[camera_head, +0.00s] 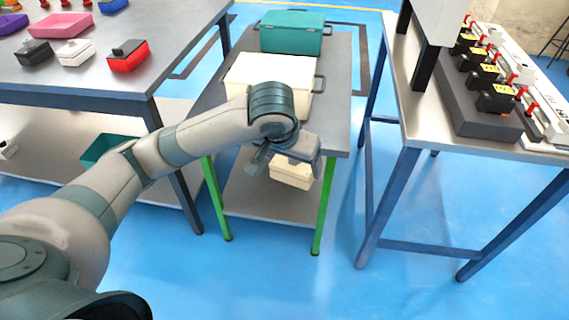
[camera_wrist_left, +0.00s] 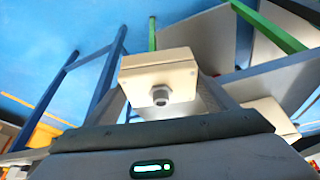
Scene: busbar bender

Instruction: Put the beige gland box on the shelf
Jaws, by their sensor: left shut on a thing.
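The beige gland box (camera_head: 292,174) is held by my left gripper (camera_head: 288,160), which is shut on it. The box hangs just in front of the green-legged table's front edge, below the level of its top. In the left wrist view the box (camera_wrist_left: 158,78) shows a face with a round grey gland. The lower shelf (camera_head: 255,200) of the green-legged table is a grey board with bare room; the box appears above its front part, but the exact gap is unclear. My right gripper is not in view.
On the green-legged table's top (camera_head: 215,95) stand a cream crate (camera_head: 265,70) and a teal crate (camera_head: 292,33). A blue-legged bench (camera_head: 440,125) with dark devices (camera_head: 485,85) stands at right. Another bench (camera_head: 110,95) with coloured boxes and trays stands close at left.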

